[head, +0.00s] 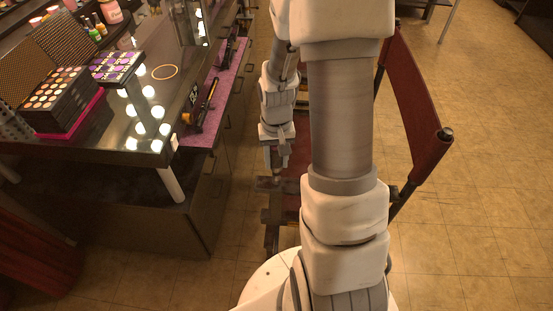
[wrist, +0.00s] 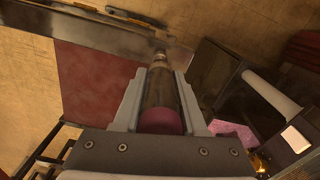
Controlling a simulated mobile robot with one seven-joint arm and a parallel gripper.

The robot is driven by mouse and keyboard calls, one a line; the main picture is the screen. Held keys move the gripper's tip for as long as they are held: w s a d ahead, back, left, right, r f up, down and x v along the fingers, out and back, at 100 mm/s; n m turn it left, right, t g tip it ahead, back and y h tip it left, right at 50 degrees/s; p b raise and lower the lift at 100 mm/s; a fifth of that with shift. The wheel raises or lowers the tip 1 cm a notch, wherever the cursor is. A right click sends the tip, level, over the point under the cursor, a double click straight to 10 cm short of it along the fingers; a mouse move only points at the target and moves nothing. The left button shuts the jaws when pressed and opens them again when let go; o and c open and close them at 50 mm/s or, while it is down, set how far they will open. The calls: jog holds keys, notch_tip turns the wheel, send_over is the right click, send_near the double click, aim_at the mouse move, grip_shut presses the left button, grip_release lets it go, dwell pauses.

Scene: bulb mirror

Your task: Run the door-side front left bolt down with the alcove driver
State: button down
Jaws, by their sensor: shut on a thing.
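My gripper (wrist: 163,100) is shut on a driver (wrist: 161,88), a dark cylinder with a pink-red butt and a pale metal tip. I cannot tell whether the tip touches a bolt; no bolt shows clearly. In the head view my gripper (head: 276,160) hangs low in front of the chair, between counter and chair back, and the driver in it is too small to make out.
The chair's dark red back (head: 415,105) stands right of my arm. The mirror counter (head: 100,160) is at left, with palettes and bottles. A purple-lined shelf (head: 208,132) holds a yellow and black tool (head: 203,105). The tiled floor (head: 490,160) at right is clear.

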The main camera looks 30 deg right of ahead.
jog(key=shift+f+b, duration=0.5)
jog(key=shift+b, duration=0.1)
dwell(0.9)
jog(key=shift+r, duration=0.35)
dwell(0.9)
jog(key=shift+r+p, duration=0.5)
jog(key=shift+r, duration=0.25)
dwell(0.3)
jog(key=shift+r+p, duration=1.65)
jog(key=shift+r, duration=0.5)
jog(key=w+a+f+n, duration=0.1)
jog(key=w+a+n, duration=0.3)
jog(key=a, duration=0.7)
jog(key=w, duration=0.2)
jog(key=shift+w, duration=0.35)
